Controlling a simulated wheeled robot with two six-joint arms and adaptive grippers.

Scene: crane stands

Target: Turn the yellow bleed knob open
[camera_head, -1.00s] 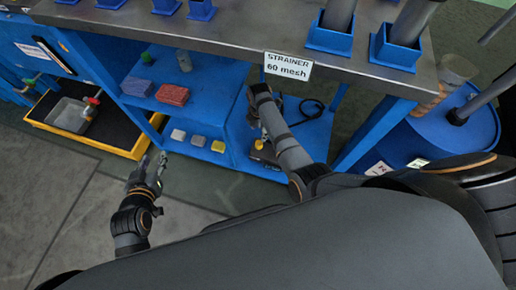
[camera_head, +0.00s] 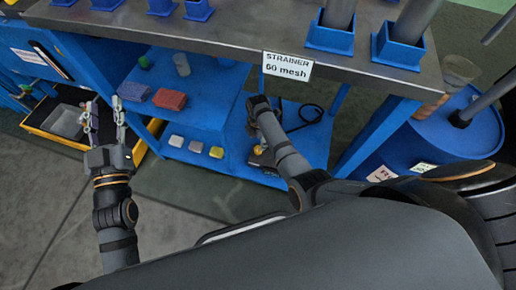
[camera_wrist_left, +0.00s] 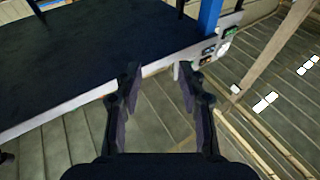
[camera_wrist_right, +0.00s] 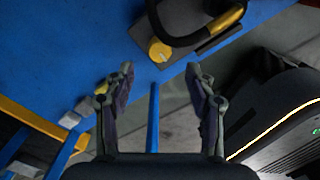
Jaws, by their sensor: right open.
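The yellow bleed knob (camera_wrist_right: 159,50) shows in the right wrist view on a dark unit with a black, yellow-marked handle, on a blue surface. In the head view the knob (camera_head: 259,149) is small, on the lower blue shelf beside my right arm. My right gripper (camera_wrist_right: 161,82) is open and empty, with the knob ahead of its fingertips and apart from them; its fingers are not clear in the head view. My left gripper (camera_head: 104,112) is open and empty at the left, near the black tray; it also shows open in the left wrist view (camera_wrist_left: 158,80).
A blue bench with a grey top (camera_head: 190,30) spans the scene. A yellow-edged black tray (camera_head: 40,125) is at the left. A blue drum (camera_head: 450,135) stands at the right.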

